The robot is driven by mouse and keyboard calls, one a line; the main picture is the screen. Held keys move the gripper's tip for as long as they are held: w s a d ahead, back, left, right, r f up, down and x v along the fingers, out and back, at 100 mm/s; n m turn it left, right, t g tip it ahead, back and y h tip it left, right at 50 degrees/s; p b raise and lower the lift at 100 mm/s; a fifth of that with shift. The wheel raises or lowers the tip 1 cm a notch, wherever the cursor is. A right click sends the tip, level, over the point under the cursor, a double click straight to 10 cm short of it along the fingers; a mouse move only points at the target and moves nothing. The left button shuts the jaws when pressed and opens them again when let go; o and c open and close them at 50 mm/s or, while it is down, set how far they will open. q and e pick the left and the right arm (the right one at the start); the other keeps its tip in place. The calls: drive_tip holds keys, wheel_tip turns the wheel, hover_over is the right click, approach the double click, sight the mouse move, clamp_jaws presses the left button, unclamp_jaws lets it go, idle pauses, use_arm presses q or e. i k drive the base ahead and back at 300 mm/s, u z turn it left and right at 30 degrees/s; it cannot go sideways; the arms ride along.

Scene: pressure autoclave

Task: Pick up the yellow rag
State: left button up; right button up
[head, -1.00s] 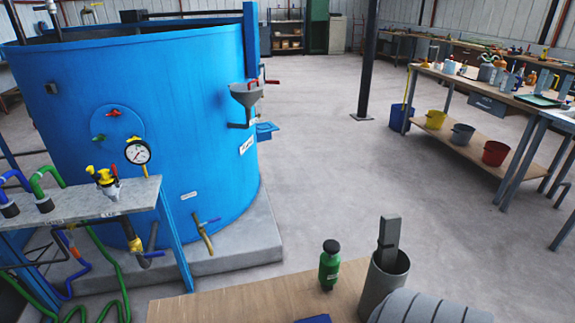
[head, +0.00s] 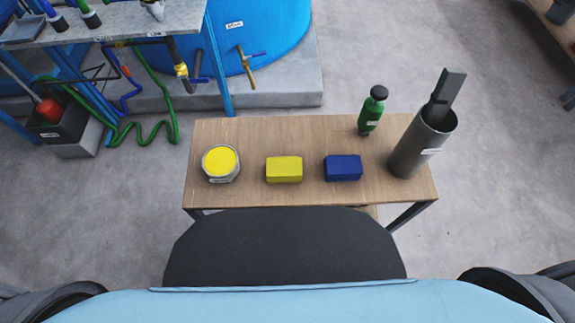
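The yellow rag (head: 284,169) is a small folded block lying on the wooden table (head: 230,132), near its front edge and left of centre. A similar blue rag (head: 343,168) lies to its right, apart from it. An open can with yellow contents (head: 221,163) stands to its left. Nothing covers the yellow rag.
A green bottle (head: 371,112) with a black cap and a grey cylinder (head: 423,144) holding a tall grey tool stand at the table's right end. Beyond are the blue tank (head: 262,36) and a green hose (head: 150,133).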

sight(279, 170)
drive_tip(key=u, duration=2.25)
drive_tip(key=k, duration=1.5)
drive_tip(key=u, duration=1.3)
drive_tip(key=i, duration=0.5)
drive_tip(key=z, duration=0.05)
